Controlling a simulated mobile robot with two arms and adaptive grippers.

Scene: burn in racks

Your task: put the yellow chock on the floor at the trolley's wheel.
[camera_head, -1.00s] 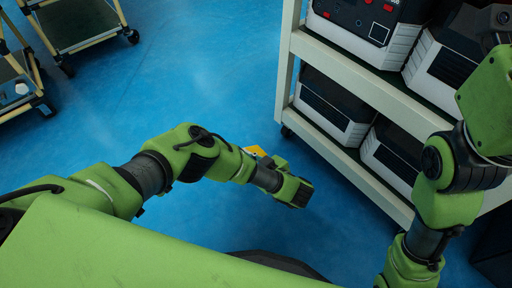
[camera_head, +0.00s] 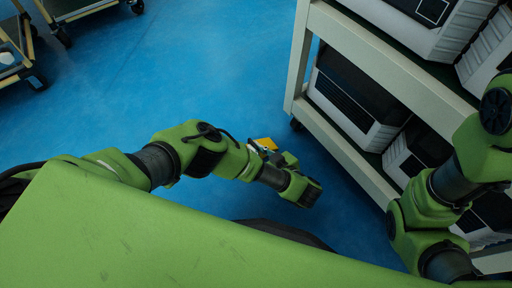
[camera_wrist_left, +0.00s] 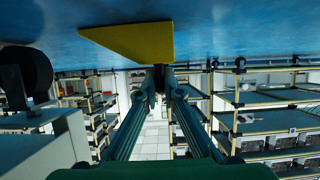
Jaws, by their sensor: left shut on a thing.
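The yellow chock (camera_head: 265,143) shows just past my left wrist in the head view, low near the blue floor. In the left wrist view, which is upside down, the chock (camera_wrist_left: 135,41) is a yellow wedge at the fingertips. My left gripper (camera_wrist_left: 160,76) is shut on it. I cannot tell whether it touches the floor. The trolley (camera_head: 347,146) is a cream shelf unit on the right. Its dark wheel (camera_head: 296,124) is a little right of and beyond the chock, apart from it; a dark wheel (camera_wrist_left: 25,72) also shows in the left wrist view. My right gripper is out of view.
The trolley carries several white-and-black units (camera_head: 352,98). Two other carts (camera_head: 75,8) stand at the top left. The blue floor (camera_head: 190,70) between them and the trolley is clear. Racks (camera_wrist_left: 270,115) fill the background in the left wrist view.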

